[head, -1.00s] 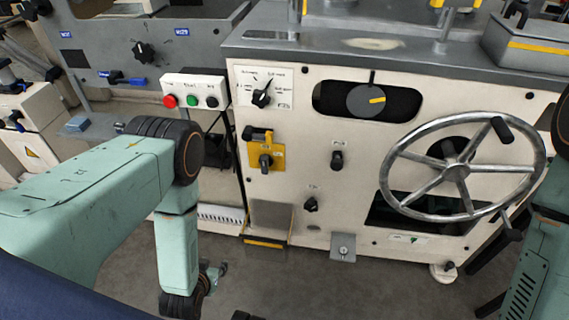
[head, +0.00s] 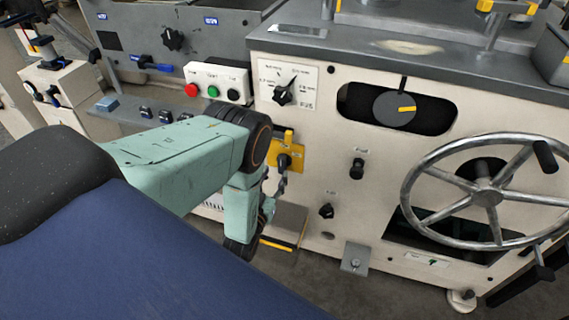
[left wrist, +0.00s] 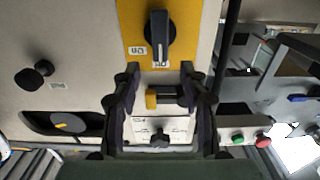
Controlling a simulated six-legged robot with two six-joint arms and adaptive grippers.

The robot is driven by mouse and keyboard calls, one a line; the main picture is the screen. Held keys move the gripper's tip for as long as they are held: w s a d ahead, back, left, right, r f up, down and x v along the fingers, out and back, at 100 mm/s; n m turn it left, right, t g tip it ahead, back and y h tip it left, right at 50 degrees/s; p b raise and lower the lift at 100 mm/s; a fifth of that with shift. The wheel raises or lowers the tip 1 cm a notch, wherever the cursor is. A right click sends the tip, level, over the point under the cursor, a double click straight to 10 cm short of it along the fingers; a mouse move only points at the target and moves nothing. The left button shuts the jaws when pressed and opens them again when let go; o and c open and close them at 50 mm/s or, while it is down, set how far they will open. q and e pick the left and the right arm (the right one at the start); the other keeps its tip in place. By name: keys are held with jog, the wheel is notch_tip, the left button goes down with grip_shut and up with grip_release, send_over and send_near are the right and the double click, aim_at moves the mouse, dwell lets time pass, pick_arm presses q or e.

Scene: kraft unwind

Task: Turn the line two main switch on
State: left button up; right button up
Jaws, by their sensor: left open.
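The main switch is a black rotary handle (head: 284,161) on a yellow plate (head: 300,156) on the cream machine front. In the left wrist view the handle (left wrist: 159,36) stands lengthwise on the yellow plate (left wrist: 132,22), its white mark towards the picture's bottom. Small labels sit by that end; one seems to read On, and the other is hard to read. My left gripper (head: 281,184) is close to the switch, partly hidden by my arm. In the left wrist view its fingers (left wrist: 159,76) are apart with nothing between them, and the handle lies beyond the tips.
A black and yellow fitting (left wrist: 164,97) sits beside the plate. A selector knob (head: 283,95) and a button box (head: 217,83) with red, green and black buttons are above. Black knobs (head: 357,168) and a large handwheel (head: 487,195) are to the right.

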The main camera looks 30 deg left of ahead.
aim_at(281, 163)
pick_arm(q)
jog(key=x, duration=0.2)
jog(key=b+x, duration=0.1)
jog(key=x, duration=0.1)
jog(key=shift+w+a+f, duration=0.15)
jog(key=shift+a+f, duration=0.05)
jog(key=shift+f, duration=0.05)
jog(key=shift+w+r, duration=0.15)
jog(key=shift+w, duration=0.65)
jog(key=shift+a, duration=0.1)
grip_shut()
